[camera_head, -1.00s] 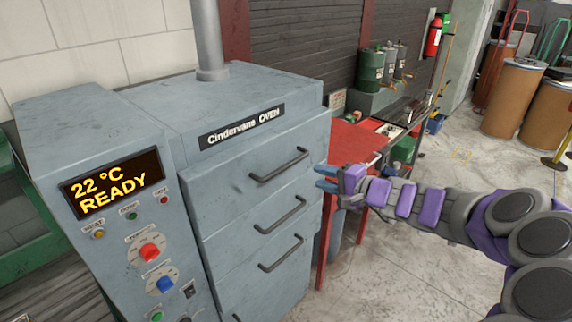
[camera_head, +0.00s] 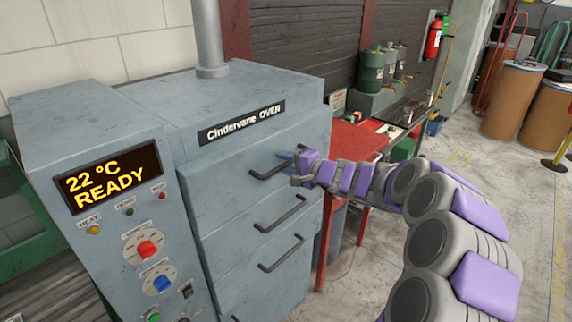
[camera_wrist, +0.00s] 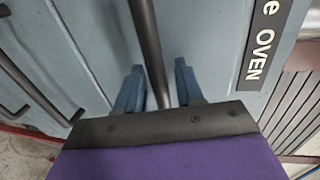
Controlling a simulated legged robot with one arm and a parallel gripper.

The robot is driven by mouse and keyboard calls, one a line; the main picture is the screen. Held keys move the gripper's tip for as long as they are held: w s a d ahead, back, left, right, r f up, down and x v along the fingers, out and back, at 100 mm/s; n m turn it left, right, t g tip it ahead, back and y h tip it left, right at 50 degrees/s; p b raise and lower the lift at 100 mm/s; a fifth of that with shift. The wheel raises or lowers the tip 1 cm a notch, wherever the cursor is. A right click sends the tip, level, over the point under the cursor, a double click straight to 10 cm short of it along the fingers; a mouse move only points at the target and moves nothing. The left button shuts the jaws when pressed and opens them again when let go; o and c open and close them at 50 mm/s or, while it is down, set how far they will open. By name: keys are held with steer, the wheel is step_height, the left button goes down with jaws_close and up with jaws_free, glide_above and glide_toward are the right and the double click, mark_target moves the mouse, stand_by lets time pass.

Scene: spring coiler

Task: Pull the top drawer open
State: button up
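The grey-blue oven's top drawer (camera_head: 225,183) sits flush with the drawers below it. Its dark bar handle (camera_head: 265,173) runs across the front; the right end is partly hidden by my gripper (camera_head: 285,157). In the wrist view, the handle (camera_wrist: 151,45) passes between the two blue fingers of my gripper (camera_wrist: 159,80). The fingers are apart, one on each side of the bar, with gaps visible beside it. The fingertips are close to the drawer front; I cannot tell whether they touch it.
Lower drawer handles (camera_head: 281,214) lie just beneath. The oven's control panel (camera_head: 125,215), with knobs and a lit display, is on the left. A red table (camera_head: 350,141) stands behind my arm.

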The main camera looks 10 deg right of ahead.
steer(key=shift+d, duration=0.7)
steer(key=shift+c, duration=1.1)
steer(key=shift+a, duration=0.35)
steer(key=c, duration=0.3)
jaws_close()
steer(key=shift+f, duration=0.1)
